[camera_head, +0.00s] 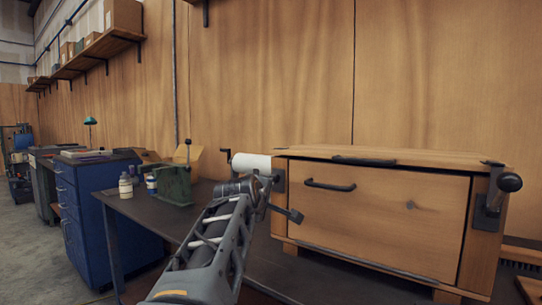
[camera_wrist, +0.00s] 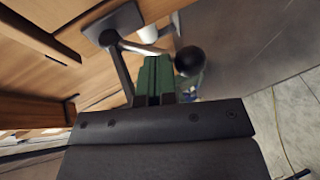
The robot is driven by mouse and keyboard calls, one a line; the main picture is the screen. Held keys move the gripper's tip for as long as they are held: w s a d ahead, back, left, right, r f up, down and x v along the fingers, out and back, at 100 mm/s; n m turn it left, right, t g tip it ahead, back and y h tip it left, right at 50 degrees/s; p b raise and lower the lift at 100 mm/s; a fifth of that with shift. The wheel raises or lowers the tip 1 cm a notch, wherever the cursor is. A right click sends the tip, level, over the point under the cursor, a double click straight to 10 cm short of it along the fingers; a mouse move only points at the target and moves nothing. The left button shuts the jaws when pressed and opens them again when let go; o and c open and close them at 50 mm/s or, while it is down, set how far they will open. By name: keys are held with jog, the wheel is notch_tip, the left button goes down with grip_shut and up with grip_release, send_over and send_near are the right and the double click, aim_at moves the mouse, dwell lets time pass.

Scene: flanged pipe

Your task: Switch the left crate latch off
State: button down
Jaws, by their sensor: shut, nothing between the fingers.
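The wooden crate (camera_head: 380,218) stands on the dark bench with a black handle on its front panel. The left crate latch (camera_head: 279,180) is at its left front corner, partly hidden by my arm in the head view. In the wrist view its plate, bent rod and round black knob (camera_wrist: 189,61) show near the top. My gripper (camera_wrist: 154,97) is shut and empty, close to the lever. I cannot tell whether it touches the lever. The latch's exact position is unclear.
The right latch (camera_head: 497,190) with its black ball knob is at the crate's other end. A green tool (camera_head: 173,184) and small bottles (camera_head: 126,186) stand on the bench to the left. A white roll (camera_head: 250,163) is beside the crate. A blue drawer cabinet (camera_head: 90,215) stands farther left.

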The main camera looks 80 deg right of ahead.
jog(key=v, duration=1.2)
jog(key=shift+b, duration=0.3)
jog(key=shift+w, duration=0.1)
